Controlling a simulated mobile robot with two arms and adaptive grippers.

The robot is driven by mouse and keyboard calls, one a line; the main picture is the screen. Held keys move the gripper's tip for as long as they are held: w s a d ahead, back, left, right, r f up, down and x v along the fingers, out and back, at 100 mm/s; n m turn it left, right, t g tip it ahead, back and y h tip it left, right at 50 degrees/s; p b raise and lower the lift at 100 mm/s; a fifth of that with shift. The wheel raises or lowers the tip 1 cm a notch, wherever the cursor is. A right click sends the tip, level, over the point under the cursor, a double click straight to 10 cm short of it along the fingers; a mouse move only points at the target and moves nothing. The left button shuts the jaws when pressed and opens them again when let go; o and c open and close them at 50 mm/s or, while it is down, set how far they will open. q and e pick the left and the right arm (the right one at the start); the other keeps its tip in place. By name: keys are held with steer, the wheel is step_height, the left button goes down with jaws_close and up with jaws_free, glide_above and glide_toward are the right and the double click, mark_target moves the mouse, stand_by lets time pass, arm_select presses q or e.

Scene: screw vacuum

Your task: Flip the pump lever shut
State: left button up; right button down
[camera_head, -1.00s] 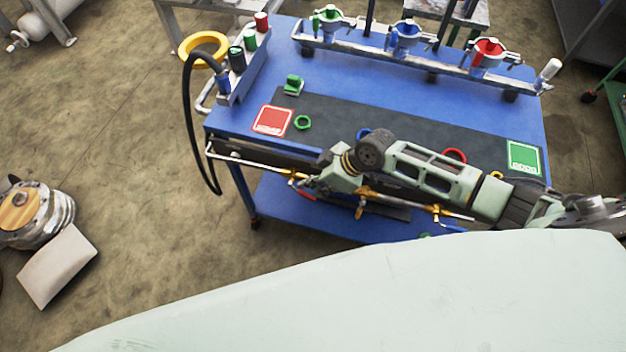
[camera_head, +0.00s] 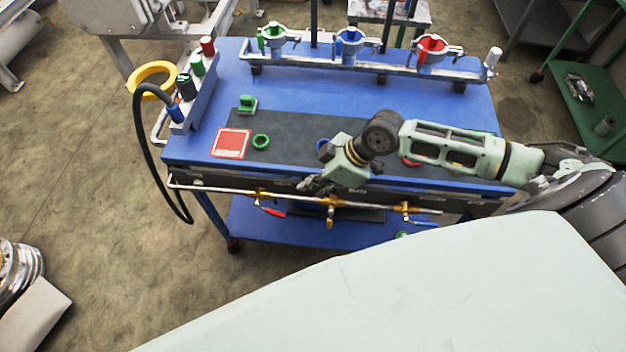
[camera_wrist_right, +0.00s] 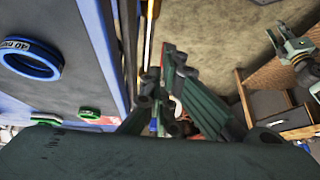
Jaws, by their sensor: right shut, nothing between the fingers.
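Three brass valves sit on the pipe along the cart's front edge. One has a red lever (camera_head: 270,211), one a yellow lever (camera_head: 330,219) and one a blue lever (camera_head: 422,222). Which one is the pump lever, I cannot tell. My right gripper (camera_head: 309,184) is shut and empty at the front edge, just above the pipe, between the red-lever and yellow-lever valves. My left gripper is not in view.
The blue cart (camera_head: 225,95) carries a red square pad (camera_head: 231,143), a green ring (camera_head: 261,141) and a rear rail with three coloured cups. A black hose (camera_head: 140,130) hangs at its left.

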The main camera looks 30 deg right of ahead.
mark_target(280, 215)
steer(key=s+a+r+m+t+h+p, duration=0.1)
steer(key=s+a+t+p, duration=0.1)
steer(key=s+a+p, duration=0.2)
steer(key=shift+s+a+r+t+h+p, duration=0.2)
steer(key=shift+a+r+t+h+p, duration=0.1)
steer(key=shift+a+h+p, duration=0.15)
stand_by(0.4)
steer(key=p+x, duration=0.1)
steer(key=x, duration=1.3)
steer(key=shift+f, duration=0.1)
steer(key=shift+f+y+b, duration=0.25)
steer(key=shift+b, duration=0.05)
